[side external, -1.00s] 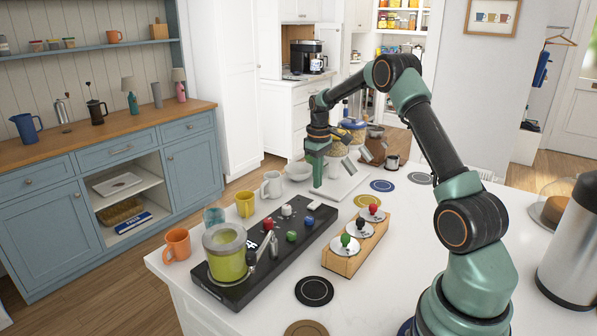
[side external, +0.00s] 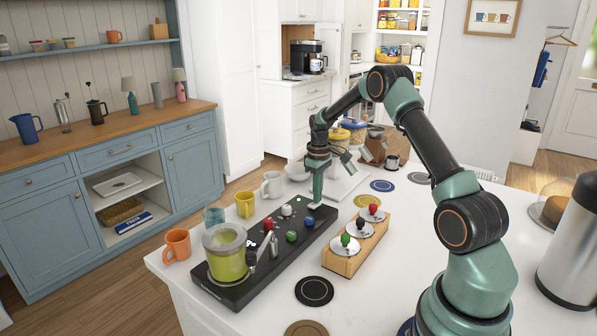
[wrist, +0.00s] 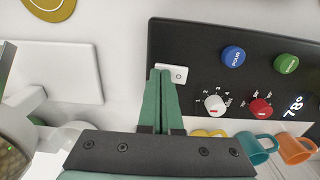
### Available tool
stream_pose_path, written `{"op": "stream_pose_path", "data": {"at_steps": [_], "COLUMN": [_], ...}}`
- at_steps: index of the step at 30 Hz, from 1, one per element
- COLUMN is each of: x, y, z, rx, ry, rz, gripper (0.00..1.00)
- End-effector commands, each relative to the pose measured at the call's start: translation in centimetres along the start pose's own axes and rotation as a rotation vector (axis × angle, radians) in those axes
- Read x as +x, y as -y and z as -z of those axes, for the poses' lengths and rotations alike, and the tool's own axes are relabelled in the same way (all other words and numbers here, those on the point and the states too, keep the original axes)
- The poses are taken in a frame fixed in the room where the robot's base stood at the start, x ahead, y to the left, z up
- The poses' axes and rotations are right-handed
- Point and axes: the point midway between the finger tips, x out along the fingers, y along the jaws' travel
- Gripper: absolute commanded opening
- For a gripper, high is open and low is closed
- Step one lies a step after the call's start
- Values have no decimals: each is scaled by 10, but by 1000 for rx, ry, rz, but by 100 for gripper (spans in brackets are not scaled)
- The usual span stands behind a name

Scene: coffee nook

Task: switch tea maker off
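The tea maker is a long black base (side external: 232,292) with a glass jug of green liquid (side external: 226,258) at its near end. Its top carries a white knob (wrist: 215,105), a red knob (wrist: 261,108), a blue knob (wrist: 233,56), a green knob (wrist: 286,63) and a lit display (wrist: 294,106) reading 78°. A white switch (wrist: 178,74) sits at the base's far end. My gripper (wrist: 160,75) is shut and empty, its green fingertips together over the switch's left part; whether they touch it is unclear. In the side view my gripper (side external: 316,201) points down at that end and hides most of the switch.
A wooden stand with several coloured-topped pieces (side external: 347,262) is right of the tea maker. Yellow (side external: 245,204), orange (side external: 177,245) and white (side external: 271,185) mugs line its left side. A white board (wrist: 55,70) lies beyond its far end. Dark coasters (side external: 314,291) lie on the counter.

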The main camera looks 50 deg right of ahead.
Motion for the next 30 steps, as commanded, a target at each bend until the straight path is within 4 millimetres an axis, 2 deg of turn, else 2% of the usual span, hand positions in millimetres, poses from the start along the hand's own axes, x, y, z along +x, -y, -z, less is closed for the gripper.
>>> {"op": "stream_pose_path", "data": {"at_steps": [16,26,30], "x": [-1,-3,-10], "y": [16,16,16], "z": [-1,0,0], "rx": [-3,-1,-1], "ry": [4,2,0], "rz": [3,1,0], "gripper": [0,0,0]}}
